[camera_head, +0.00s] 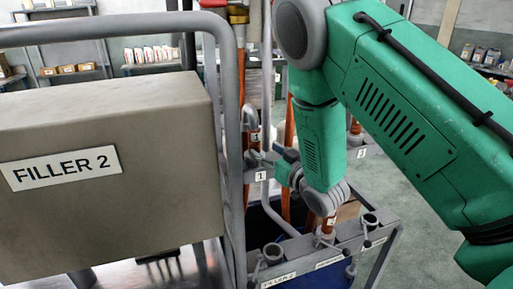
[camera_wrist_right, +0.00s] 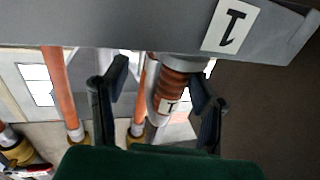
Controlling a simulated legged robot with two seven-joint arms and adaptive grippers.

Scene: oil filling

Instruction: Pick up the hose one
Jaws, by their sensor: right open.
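Hose one has a ribbed orange-brown grip with a small "1" tag. In the head view hose one (camera_head: 254,137) hangs upright at the holder plate marked 1 (camera_head: 261,176). My right gripper (camera_head: 268,158) is close by it, on its right. In the right wrist view the grip of hose one (camera_wrist_right: 172,90) lies between the open fingers of my right gripper (camera_wrist_right: 160,76), nearer the right finger. A gap shows on the left finger's side; I cannot tell whether the right finger touches it. My left gripper is not in view.
A large box labelled FILLER 2 (camera_head: 110,130) and a curved grey rail (camera_head: 231,120) stand at the left. Another hose grip (camera_head: 328,226) stands in the lower grey rack (camera_head: 300,247). In the right wrist view, further orange hoses (camera_wrist_right: 60,90) hang behind.

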